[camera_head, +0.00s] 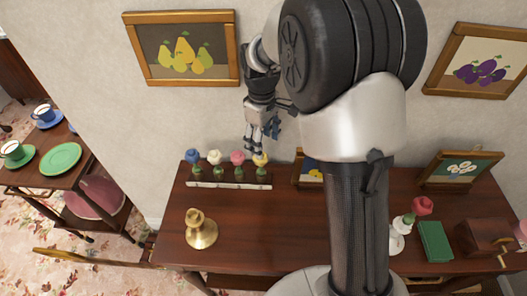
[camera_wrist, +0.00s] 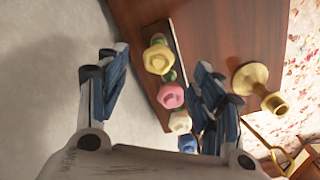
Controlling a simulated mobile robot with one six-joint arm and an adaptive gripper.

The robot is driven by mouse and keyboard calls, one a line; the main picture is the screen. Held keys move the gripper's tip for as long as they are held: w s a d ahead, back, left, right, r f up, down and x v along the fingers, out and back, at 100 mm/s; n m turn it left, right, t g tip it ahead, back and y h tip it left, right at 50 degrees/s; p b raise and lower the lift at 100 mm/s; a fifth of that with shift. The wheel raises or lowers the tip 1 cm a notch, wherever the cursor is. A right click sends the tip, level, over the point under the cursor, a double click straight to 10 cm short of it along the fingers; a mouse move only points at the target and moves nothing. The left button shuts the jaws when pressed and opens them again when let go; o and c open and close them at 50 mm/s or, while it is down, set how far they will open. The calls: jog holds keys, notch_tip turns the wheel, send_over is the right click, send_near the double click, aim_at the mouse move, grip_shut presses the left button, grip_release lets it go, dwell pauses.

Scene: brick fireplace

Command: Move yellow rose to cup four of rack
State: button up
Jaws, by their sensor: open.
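The yellow rose (camera_head: 261,159) stands upright at the right end of the white rack (camera_head: 228,185), its green stem meeting the rack. Pink (camera_head: 237,157), white (camera_head: 214,157) and blue (camera_head: 191,156) roses stand in a row to its left. My gripper (camera_head: 262,143) is open and empty, pointing down just above the yellow rose. In the wrist view, the yellow rose (camera_wrist: 158,59) shows beyond and between the open fingers (camera_wrist: 162,88), apart from them. The pink rose (camera_wrist: 171,96) is close beside it. The cups are mostly hidden by the blooms there.
A brass candlestick (camera_head: 201,229) stands in front of the rack on the wooden table (camera_head: 270,235). A small picture frame (camera_head: 304,168) leans close to the rack's right. A red rose (camera_head: 422,206) and a green book (camera_head: 435,241) are farther right. The wall is close behind.

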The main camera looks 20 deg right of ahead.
jog(key=shift+r, duration=1.25)
jog(key=s+r+m+t, duration=0.2)
jog(key=s+r+m, duration=0.2)
jog(key=s+r, duration=0.75)
jog(key=s+m+t, duration=0.2)
jog(key=s+m, duration=0.2)
jog(key=s, duration=1.1)
jog(key=shift+s+a+t, duration=0.2)
jog(key=shift+s+t, duration=0.1)
jog(key=shift+t, duration=0.1)
